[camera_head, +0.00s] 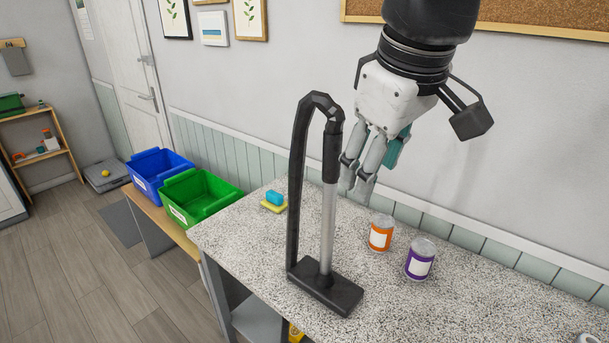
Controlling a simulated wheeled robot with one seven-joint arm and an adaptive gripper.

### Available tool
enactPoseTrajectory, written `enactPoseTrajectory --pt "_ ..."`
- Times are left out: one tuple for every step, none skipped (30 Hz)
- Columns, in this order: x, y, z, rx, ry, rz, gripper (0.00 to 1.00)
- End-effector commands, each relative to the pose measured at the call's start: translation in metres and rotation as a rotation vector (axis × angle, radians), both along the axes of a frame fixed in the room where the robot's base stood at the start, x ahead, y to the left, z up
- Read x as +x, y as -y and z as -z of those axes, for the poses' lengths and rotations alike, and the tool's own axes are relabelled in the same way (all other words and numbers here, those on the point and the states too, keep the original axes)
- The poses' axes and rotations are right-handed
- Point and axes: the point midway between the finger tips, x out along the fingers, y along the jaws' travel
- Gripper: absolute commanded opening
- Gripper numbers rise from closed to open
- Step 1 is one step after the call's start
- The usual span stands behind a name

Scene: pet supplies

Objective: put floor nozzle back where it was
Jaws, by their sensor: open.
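The floor nozzle (326,288) is a black vacuum head with a grey tube and a black curved hose. It stands upright on the speckled counter (262,262), near its front left part. My gripper (356,186) is open, its fingers pointing down, just right of the upper tube. Whether the fingers touch the tube cannot be told from this view. A teal piece (397,148) shows behind the fingers; I cannot tell what it is.
An orange can (381,234) and a purple can (420,260) stand right of the nozzle. A sponge stack (274,200) lies behind it. Blue (158,170) and green (200,195) bins sit on a lower bench at left. The counter's front right is mostly clear.

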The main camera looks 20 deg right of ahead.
Motion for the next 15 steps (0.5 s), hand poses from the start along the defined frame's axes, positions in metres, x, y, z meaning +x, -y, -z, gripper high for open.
enactPoseTrajectory --pt "-0.018 0.001 0.012 0.035 0.035 0.076 0.49" --pt "-0.025 0.002 0.019 0.058 0.053 0.124 0.49" --pt "-0.035 0.003 0.029 0.089 0.076 0.184 0.49" --pt "-0.041 0.003 0.035 0.111 0.092 0.224 0.49" --pt "-0.046 0.004 0.042 0.132 0.106 0.260 0.49" --pt "-0.053 0.004 0.049 0.157 0.121 0.303 0.49" --pt "-0.057 0.004 0.054 0.174 0.130 0.331 0.49" --pt "-0.060 0.004 0.058 0.190 0.139 0.353 0.49" --pt "-0.063 0.005 0.062 0.205 0.147 0.379 0.49" --pt "-0.065 0.005 0.066 0.214 0.151 0.393 0.49" --pt "-0.066 0.005 0.067 0.223 0.156 0.404 0.49" --pt "-0.068 0.005 0.069 0.229 0.159 0.414 0.49" --pt "-0.068 0.005 0.070 0.232 0.160 0.419 0.49" --pt "-0.068 0.005 0.071 0.233 0.160 0.422 0.49" --pt "-0.068 0.005 0.071 0.235 0.160 0.423 0.49"
